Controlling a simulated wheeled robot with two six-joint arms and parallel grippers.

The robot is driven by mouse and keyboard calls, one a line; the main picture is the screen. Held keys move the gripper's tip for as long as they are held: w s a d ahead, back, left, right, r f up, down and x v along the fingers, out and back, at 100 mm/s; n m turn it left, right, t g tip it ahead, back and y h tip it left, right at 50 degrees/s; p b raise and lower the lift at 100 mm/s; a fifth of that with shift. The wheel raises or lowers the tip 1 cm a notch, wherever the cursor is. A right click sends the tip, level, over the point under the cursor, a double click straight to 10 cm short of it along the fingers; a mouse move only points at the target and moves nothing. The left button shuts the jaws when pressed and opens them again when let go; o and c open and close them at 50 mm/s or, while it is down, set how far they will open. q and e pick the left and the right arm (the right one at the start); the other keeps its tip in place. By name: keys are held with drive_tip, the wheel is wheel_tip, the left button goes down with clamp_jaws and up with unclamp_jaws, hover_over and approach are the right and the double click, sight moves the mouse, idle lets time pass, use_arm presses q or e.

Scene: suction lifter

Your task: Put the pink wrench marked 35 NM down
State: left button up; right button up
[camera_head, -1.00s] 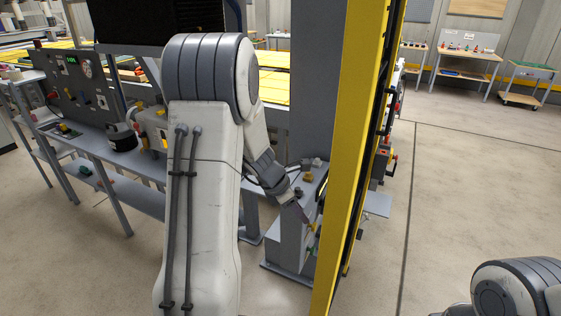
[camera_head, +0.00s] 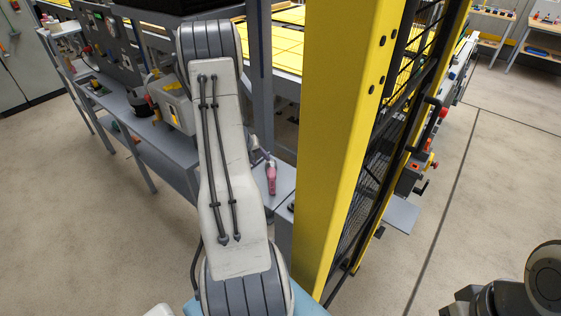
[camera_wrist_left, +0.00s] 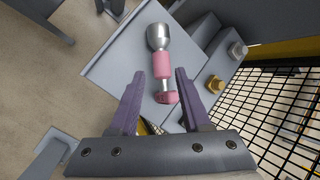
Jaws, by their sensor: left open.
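The pink wrench (camera_head: 271,178) rests on a small grey shelf (camera_head: 258,200) beside the yellow post. In the left wrist view the wrench (camera_wrist_left: 161,65) has a silver head pointing away and a pink grip and end toward me. I cannot read its marking. My left gripper (camera_wrist_left: 160,76) is open, its two purple fingers on either side of the wrench's near part, with gaps on both sides. In the head view most of that gripper is hidden behind my left arm. My right gripper is out of view.
A yellow post (camera_head: 335,140) with black mesh stands just right of the shelf. In the wrist view, a brass bolt (camera_wrist_left: 214,84) and a silver bolt (camera_wrist_left: 237,50) stand on a grey block right of the wrench. A grey bench (camera_head: 165,140) is at left.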

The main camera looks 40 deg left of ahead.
sight(270, 169)
use_arm(q)
drive_tip(key=x, duration=0.5)
drive_tip(key=shift+w+a+f, duration=0.2)
drive_tip(key=shift+w, duration=0.05)
drive_tip(key=p+x, duration=0.2)
drive_tip(key=x, duration=0.1)
drive_tip(key=shift+w+d+f, duration=0.2)
drive_tip(key=shift+f, duration=0.2)
drive_tip(key=shift+w+f, duration=0.25)
drive_tip(key=shift+f, duration=0.35)
clamp_jaws()
